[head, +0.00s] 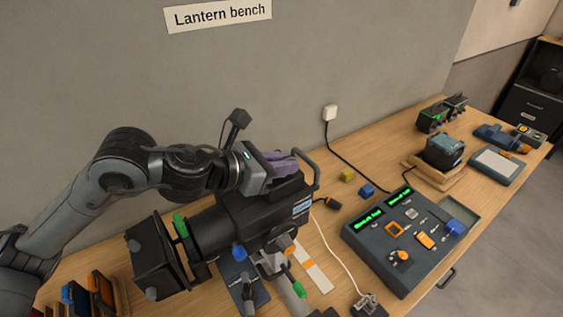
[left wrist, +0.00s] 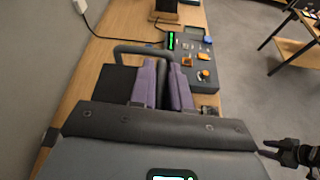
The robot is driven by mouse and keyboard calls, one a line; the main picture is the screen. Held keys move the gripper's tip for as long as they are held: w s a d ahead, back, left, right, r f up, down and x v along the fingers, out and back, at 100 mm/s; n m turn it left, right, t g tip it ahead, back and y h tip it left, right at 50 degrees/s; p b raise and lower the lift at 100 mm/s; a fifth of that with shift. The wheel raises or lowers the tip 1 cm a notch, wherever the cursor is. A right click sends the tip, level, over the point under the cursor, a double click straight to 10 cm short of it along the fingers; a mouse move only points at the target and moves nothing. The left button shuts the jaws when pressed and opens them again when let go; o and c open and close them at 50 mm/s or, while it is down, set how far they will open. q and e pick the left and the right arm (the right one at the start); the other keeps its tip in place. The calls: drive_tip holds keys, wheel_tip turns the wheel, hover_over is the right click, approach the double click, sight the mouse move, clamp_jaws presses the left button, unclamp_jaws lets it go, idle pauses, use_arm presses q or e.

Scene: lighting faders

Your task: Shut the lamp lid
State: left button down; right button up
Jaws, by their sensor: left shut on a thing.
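The black lamp (head: 240,212) lies along the bench, its barrel and square front frame to the left. My left gripper (head: 288,163) has purple fingers and reaches over the top of the lamp housing from the left. In the left wrist view the fingers (left wrist: 167,84) are close together, shut on a dark part between them. Whether the lid is raised or flat is hard to tell.
A fader console (head: 375,240) with green displays stands to the right of the lamp. Yellow (head: 347,174) and blue (head: 367,190) blocks lie behind it. A dark forked part (left wrist: 285,152), possibly my right gripper, shows at the right edge of the left wrist view.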

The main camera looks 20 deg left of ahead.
use_arm(q)
drive_tip(key=c, duration=1.2)
unclamp_jaws()
drive_tip(key=shift+d+f, duration=0.1)
drive_tip(key=v, duration=1.1)
